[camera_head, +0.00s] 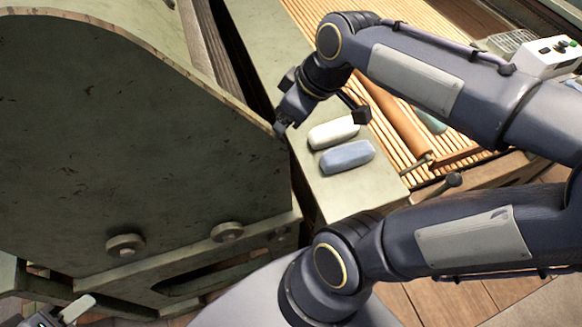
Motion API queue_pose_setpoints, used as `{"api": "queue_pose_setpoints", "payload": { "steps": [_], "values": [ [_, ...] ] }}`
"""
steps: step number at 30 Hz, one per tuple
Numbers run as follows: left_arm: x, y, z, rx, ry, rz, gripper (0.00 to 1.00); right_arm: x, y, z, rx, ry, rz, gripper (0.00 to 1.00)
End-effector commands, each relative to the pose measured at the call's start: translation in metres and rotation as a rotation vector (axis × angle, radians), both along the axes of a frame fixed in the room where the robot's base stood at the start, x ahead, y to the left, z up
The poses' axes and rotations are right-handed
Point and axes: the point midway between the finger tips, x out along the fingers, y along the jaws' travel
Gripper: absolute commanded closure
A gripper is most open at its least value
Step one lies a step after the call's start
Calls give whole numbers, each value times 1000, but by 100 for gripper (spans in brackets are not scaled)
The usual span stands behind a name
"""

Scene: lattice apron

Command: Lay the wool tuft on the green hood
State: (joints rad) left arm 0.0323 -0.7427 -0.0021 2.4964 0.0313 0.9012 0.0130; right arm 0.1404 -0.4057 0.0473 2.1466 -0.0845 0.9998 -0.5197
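The green hood (130,150) is a big worn sheet-metal surface with a curved top edge, filling the left of the view. A white rounded piece (333,132) lies on the narrow green ledge to the right of the hood. A blue-grey rounded piece (347,157) lies just below it. I cannot tell which of the two is the wool tuft. My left gripper (281,127) points down at the hood's right edge, left of the white piece and apart from it. Its fingers are small and dark, so their opening is unclear.
Wooden slats (390,120) of the apron run beyond the ledge at the upper right. A dark block (362,115) sits at the white piece's right end. Two round knobs, one a larger knob (125,246), stick out low on the hood. The lower ledge is bare.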

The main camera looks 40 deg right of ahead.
Motion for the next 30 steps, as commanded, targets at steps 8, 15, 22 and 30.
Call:
{"api": "queue_pose_setpoints", "payload": {
  "steps": [8, 15, 22, 30],
  "values": [
    [0, 0, 0, 0, 0, 0, 64, -70, 48, -36, 305, 21, -392, 29],
    [0, 0, 0, 0, 0, 0, 64, -78, 55, -43, 356, 33, -456, 29],
    [0, 0, 6, 0, 0, 0, 64, -78, 55, -37, 354, 33, -454, 29],
    [0, 0, 62, 0, -1, 0, 64, -78, 55, 20, 353, 33, -454, 29]
  ]
}}
